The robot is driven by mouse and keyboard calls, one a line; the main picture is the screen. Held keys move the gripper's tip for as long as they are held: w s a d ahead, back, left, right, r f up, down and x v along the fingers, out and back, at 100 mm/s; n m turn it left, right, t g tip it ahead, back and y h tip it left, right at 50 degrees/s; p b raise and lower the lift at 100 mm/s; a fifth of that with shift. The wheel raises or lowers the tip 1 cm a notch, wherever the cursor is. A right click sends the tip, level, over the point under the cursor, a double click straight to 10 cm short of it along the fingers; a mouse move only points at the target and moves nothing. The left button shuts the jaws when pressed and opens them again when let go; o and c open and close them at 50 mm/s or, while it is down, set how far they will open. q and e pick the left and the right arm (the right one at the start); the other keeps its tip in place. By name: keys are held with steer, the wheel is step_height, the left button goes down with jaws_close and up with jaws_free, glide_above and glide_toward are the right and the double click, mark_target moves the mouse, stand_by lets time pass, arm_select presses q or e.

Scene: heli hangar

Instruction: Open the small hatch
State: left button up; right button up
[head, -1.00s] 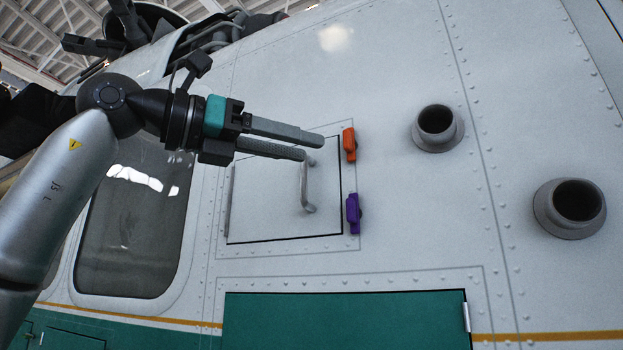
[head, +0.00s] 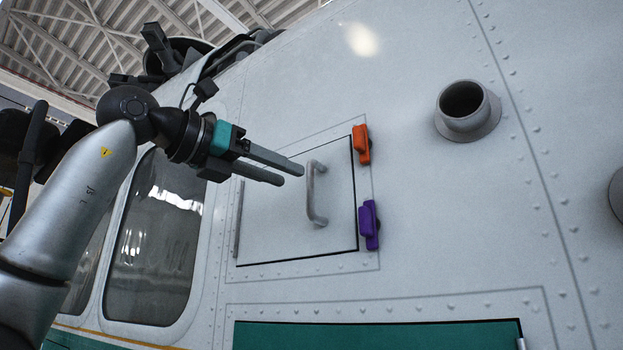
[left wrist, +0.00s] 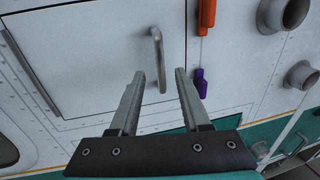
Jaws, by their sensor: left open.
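The small hatch (head: 275,215) is a light grey panel in the helicopter's side, lying flush in its frame. A grey bar handle (head: 312,195) stands upright near its right edge; it also shows in the left wrist view (left wrist: 157,60). An orange latch (head: 361,144) and a purple latch (head: 369,224) sit at the hatch's right edge, upper and lower. They also show in the left wrist view, orange (left wrist: 206,15) and purple (left wrist: 200,82). My left gripper (head: 292,176) is open and empty, in front of the hatch, left of the handle in the head view. My right gripper is not in view.
Round grey pipe openings (head: 466,110) stick out of the hull to the right of the latches. A larger green panel (head: 375,336) lies below the hatch. A dark window (head: 155,240) is to the left.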

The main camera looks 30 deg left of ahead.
mark_target(310, 208)
arm_select(q)
steer(key=p+x, duration=0.1)
steer(key=x, duration=0.5)
steer(key=shift+w+p, duration=0.3)
steer(key=shift+w, duration=0.05)
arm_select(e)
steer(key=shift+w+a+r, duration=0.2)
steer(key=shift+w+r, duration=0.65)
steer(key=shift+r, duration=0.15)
arm_select(q)
jaws_close()
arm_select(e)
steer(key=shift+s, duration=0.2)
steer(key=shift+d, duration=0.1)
